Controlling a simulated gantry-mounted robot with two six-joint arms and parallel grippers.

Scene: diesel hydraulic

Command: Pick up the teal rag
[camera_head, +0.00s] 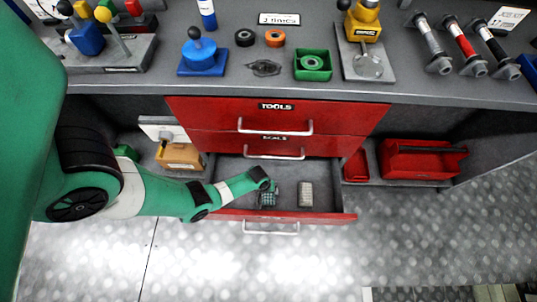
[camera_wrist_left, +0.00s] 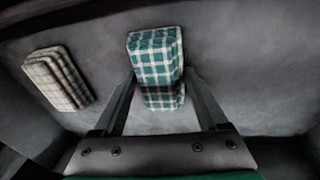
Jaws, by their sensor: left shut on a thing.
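The teal rag (camera_wrist_left: 155,62) is a folded teal-and-white checked cloth. In the left wrist view it lies between the two fingers of my left gripper (camera_wrist_left: 160,90), which is shut on it. In the head view the teal rag (camera_head: 268,199) shows in the open bottom drawer (camera_head: 330,190), with my left gripper (camera_head: 268,188) right above it, reaching in from the left. I cannot tell whether the rag touches the drawer floor. My right gripper is not in view.
A beige checked rag (camera_head: 305,194) lies in the drawer to the right; it also shows in the left wrist view (camera_wrist_left: 58,77). Two shut red drawers (camera_head: 350,115) sit above, under the workbench top (camera_head: 220,90). A red toolbox (camera_head: 420,160) stands on the right shelf.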

